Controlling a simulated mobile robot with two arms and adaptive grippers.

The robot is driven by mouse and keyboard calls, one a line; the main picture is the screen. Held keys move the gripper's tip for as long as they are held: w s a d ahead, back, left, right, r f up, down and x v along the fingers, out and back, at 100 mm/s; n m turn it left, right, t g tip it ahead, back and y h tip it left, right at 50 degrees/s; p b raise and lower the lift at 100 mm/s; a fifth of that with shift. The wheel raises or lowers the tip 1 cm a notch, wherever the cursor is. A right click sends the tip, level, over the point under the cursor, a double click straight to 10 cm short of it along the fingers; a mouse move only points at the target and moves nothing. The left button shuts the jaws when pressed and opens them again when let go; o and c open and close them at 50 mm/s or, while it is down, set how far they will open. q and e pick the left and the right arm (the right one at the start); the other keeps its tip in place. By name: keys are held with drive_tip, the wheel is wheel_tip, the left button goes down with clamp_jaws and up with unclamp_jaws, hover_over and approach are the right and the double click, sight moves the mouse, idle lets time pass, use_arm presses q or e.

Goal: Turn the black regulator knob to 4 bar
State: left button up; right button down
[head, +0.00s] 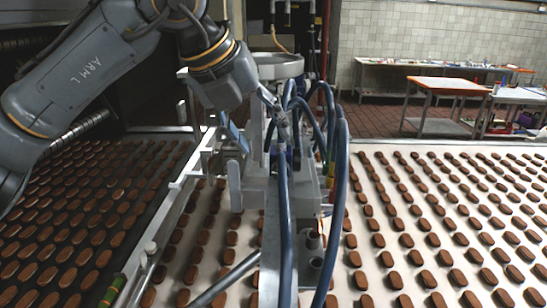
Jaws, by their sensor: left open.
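My left arm comes in from the upper left. My left gripper (277,112) is open beside the upper part of the grey depositor machine (253,193), close to its blue hoses (341,150). The fingers are small and partly lost among the fittings, so I cannot tell whether they touch anything. I cannot make out the black regulator knob or a pressure scale; the gripper, hoses or machine parts may hide them. My right gripper is not in view.
Rows of brown biscuits lie on the pale conveyor (375,290) at the right and on the dark belt at the left. A metal rail (185,190) runs between them. A round metal hopper (278,66) tops the machine.

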sight(277, 166)
use_arm(q)
drive_tip(key=p+x, duration=0.1)
drive_tip(key=x, duration=0.2)
drive_tip(key=p+x, duration=0.1)
drive_tip(key=x, duration=0.2)
drive_tip(key=p+x, duration=0.1)
drive_tip(key=x, duration=0.1)
drive_tip(key=shift+w+a+f, duration=0.15)
drive_tip(key=shift+w+f, duration=0.15)
drive_tip(key=shift+f, duration=0.1)
drive_tip(key=shift+w+f, duration=0.1)
drive_tip(key=shift+f, duration=0.15)
clamp_jaws()
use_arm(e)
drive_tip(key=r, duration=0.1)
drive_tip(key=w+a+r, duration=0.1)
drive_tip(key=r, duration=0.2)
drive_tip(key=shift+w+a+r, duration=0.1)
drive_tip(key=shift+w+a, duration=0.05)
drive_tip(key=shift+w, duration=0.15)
